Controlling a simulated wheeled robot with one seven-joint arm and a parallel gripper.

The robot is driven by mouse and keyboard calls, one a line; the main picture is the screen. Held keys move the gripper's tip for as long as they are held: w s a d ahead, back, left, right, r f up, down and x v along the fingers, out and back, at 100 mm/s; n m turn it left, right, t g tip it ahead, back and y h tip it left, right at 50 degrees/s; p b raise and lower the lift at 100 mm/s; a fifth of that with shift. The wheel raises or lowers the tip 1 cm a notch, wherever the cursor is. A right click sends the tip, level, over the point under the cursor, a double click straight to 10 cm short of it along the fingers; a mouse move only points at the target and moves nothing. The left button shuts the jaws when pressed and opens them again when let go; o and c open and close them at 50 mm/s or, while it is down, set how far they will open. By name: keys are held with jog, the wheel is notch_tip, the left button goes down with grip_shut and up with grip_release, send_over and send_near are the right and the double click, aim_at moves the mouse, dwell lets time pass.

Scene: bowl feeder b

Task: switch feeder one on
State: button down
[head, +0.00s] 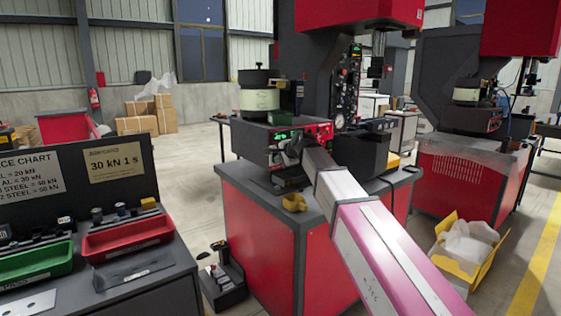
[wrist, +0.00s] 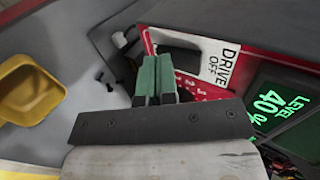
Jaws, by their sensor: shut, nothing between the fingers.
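Feeder one, a dark box with a cream bowl (head: 259,100) on top, stands on the red machine cabinet in the head view. Its red-edged front panel (head: 318,131) has lit green displays. In the wrist view, a white label reading "DRIVE OFF" (wrist: 225,62) sits on the panel beside a dark switch part (wrist: 180,60). A green "LEVEL 40 %" display (wrist: 285,105) is to the right. My gripper (wrist: 155,62) has its green fingers together and empty, close to the label's left end. Whether it touches the switch I cannot tell. In the head view my arm hides part of the panel.
A yellow scoop-like cup (head: 294,202) lies on the cabinet top and also shows in the wrist view (wrist: 30,88). A dark unit (head: 362,152) stands right of my arm. A second, similar machine (head: 465,120) is farther right. A bench with red (head: 127,238) and green trays is at left.

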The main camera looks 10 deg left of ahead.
jog(key=shift+w+a+f, duration=0.1)
jog(key=shift+w+a, duration=0.05)
dwell(0.3)
jog(key=shift+w+r, duration=0.1)
jog(key=shift+r, duration=0.85)
jog(key=shift+a, duration=0.1)
jog(key=d+f+v, duration=0.1)
jog(key=v, duration=1.2)
jog(key=shift+s+d+f, duration=0.2)
jog(key=shift+s, duration=0.35)
